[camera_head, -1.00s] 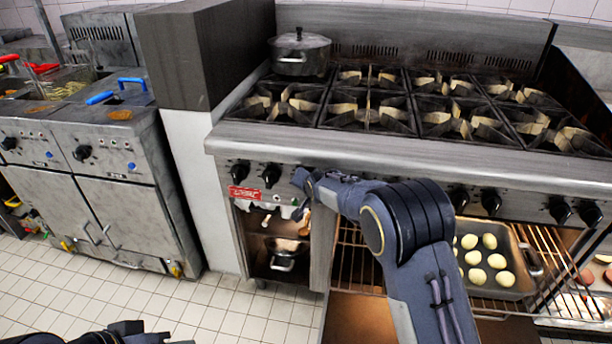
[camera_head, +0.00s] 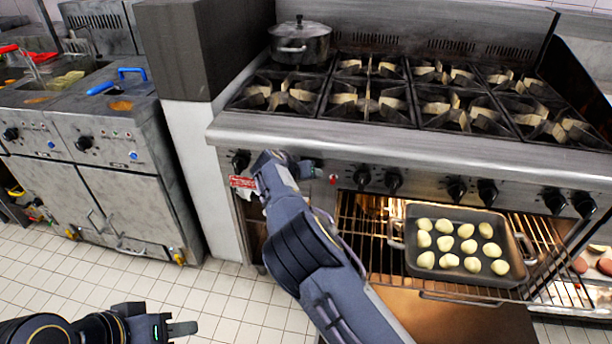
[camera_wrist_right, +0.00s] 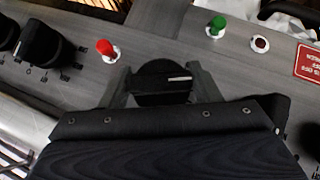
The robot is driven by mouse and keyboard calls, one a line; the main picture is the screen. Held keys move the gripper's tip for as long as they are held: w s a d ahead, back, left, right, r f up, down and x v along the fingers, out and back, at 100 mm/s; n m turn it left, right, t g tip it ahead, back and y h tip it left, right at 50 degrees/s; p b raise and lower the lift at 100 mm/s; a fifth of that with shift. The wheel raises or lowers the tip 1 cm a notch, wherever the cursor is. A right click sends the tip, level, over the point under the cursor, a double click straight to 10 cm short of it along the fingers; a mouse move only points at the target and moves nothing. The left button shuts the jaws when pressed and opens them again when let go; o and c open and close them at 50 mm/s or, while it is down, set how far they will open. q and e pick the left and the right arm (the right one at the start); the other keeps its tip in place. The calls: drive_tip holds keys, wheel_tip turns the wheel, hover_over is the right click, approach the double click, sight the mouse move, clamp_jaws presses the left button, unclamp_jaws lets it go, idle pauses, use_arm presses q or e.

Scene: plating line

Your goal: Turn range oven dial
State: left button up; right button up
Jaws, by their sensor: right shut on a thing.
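The range (camera_head: 400,142) has a row of black dials along its front panel. My right gripper (camera_head: 285,162) is at the left part of this panel, over the second dial from the left. In the right wrist view, my right gripper (camera_wrist_right: 163,88) has a finger on each side of a black oven dial (camera_wrist_right: 162,72) with a white mark, and is shut on it. In the head view that dial is hidden behind the gripper. My left gripper (camera_head: 183,328) is low at the left, away from the range; its finger gap does not show clearly.
The oven is open below, with a tray (camera_head: 398,262) of pale dough balls on a pulled-out rack (camera_head: 365,250). A lidded pot (camera_head: 300,45) stands on the range. A red knob (camera_wrist_right: 105,47) and green knob (camera_wrist_right: 218,24) flank the dial.

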drive_tip(key=shift+n+h, duration=0.6)
drive_tip(key=shift+h, duration=0.3)
drive_tip(key=o, duration=1)
drive_tip(key=shift+f, duration=0.1)
drive_tip(key=shift+c, duration=0.2)
drive_tip(key=v, duration=0.7)
drive_tip(key=shift+s+a, duration=0.2)
drive_tip(key=shift+a, duration=0.1)
